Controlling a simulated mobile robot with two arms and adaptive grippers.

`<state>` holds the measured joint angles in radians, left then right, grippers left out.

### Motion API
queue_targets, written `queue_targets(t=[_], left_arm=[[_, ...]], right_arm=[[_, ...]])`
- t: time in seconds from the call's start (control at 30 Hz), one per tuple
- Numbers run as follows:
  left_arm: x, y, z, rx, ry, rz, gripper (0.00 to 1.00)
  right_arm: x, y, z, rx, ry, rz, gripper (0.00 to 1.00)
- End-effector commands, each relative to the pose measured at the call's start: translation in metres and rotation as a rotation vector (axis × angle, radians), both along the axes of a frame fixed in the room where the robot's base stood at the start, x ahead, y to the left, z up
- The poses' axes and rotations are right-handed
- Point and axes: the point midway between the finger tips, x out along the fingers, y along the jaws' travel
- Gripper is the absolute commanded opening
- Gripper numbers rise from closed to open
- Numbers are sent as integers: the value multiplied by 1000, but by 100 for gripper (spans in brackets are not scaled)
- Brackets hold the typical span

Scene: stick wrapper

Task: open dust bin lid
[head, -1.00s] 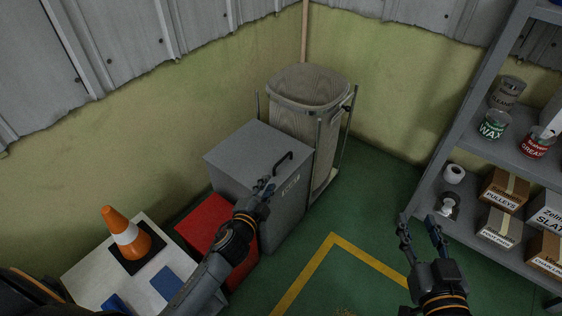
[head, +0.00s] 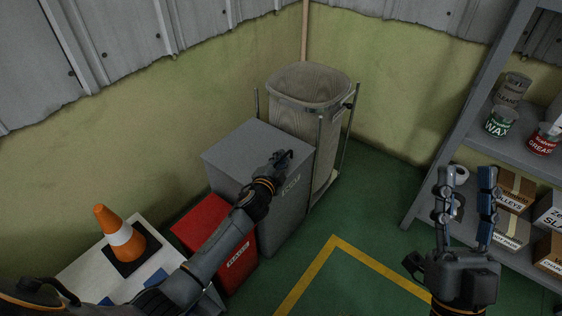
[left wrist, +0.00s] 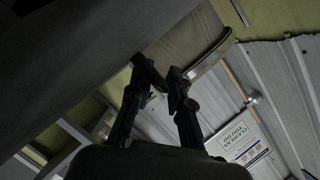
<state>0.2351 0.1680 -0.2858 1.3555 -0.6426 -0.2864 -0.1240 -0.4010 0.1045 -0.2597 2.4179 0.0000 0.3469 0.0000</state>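The grey box-shaped bin (head: 238,158) stands in the corner area with its flat top down and a label (head: 291,187) on its front. A dark bar handle sits near the top's right edge; in the head view my gripper largely covers it. My left gripper (head: 280,160) is at this handle. In the left wrist view the handle (left wrist: 150,72) shows close to and partly between the left fingertips (left wrist: 157,88); whether they press on it cannot be told. My right gripper (head: 467,178) is open and empty, fingers upward, in front of the shelf.
A tall beige bin (head: 310,88) in a metal frame stands behind the grey bin. A red box (head: 212,232) stands at its left, near a white table (head: 85,275) with an orange cone (head: 119,233). A stocked shelf (head: 435,183) is at right. Green floor between is free.

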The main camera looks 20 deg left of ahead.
Motion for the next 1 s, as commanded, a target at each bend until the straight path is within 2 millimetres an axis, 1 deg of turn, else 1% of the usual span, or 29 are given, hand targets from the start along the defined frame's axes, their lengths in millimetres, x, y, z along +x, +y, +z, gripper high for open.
queue_targets(t=[0.13,0.4,0.43,0.47,0.5,0.87,0.97,1.0], left_arm=[[4,0,-1,0,-1,-1,19],[5,-1,-1,0,-1,-1,19],[5,-1,-1,0,-1,-1,15],[5,-1,-1,0,-1,-1,9],[5,-1,-1,0,-1,-1,0],[5,-1,-1,-1,0,-1,0],[5,0,1,-3,1,-1,0],[5,0,1,-5,3,0,0]], right_arm=[[-6,-1,5,14,-42,2,40],[-7,-1,6,14,-48,3,40],[-7,-1,6,14,-48,3,40],[-7,-1,6,14,-48,3,40],[-7,-1,6,14,-48,3,40],[-6,-1,6,13,-45,2,40],[-3,0,5,8,-24,2,40],[1,0,1,-1,5,0,40]])
